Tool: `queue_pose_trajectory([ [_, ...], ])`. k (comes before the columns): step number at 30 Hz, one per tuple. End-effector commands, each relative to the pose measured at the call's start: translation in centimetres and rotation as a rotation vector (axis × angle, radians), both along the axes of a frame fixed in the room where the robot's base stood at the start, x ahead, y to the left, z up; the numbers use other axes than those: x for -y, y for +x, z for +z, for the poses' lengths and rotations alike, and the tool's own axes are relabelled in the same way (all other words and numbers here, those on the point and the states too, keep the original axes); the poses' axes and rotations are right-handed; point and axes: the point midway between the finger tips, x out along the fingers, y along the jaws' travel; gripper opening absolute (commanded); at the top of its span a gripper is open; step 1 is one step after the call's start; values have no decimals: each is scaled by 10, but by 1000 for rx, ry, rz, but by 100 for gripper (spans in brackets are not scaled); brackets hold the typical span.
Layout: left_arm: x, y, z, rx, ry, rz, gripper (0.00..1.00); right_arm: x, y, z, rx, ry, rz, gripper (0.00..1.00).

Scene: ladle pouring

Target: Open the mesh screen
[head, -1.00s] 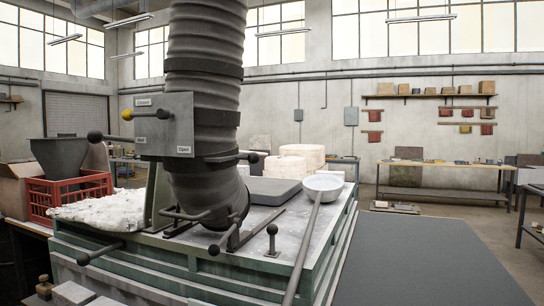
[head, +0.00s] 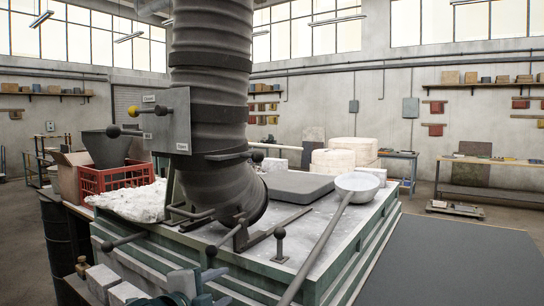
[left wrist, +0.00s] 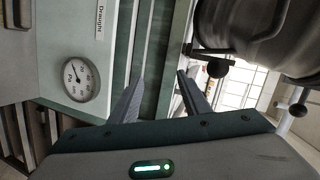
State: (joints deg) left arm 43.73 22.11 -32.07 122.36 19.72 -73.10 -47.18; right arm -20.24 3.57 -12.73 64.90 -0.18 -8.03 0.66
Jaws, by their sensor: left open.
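I cannot make out a mesh screen for certain in either view. A ribbed grey duct (head: 210,80) rises from a green-sided bench (head: 340,250). A plate on the duct (head: 168,118) has position labels, one reading Closed, and a yellow-knobbed lever (head: 134,112). Black-knobbed bars (head: 122,242) stick out at the duct's base. My left gripper (head: 195,286) is at the bottom edge, in front of the bench. In the left wrist view its two fingers (left wrist: 161,78) are apart and empty, before a green panel (left wrist: 115,60). My right gripper is not in view.
A red crate (head: 115,178) and white lumps (head: 135,201) are at the left. A Draught dial (left wrist: 80,80) is left of my fingers.

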Motion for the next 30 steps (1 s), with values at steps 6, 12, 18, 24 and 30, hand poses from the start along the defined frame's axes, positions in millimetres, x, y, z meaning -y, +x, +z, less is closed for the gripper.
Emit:
queue_pose_trajectory([
  [6,4,-3,47,90,90,-39,43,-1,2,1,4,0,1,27],
  [12,8,-8,101,198,197,-77,43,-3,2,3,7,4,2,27],
  [18,12,-24,183,368,382,-118,43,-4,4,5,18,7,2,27],
  [24,13,-47,248,511,560,-137,43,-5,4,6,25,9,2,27],
  [30,13,-61,279,579,655,-141,43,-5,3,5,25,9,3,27],
])
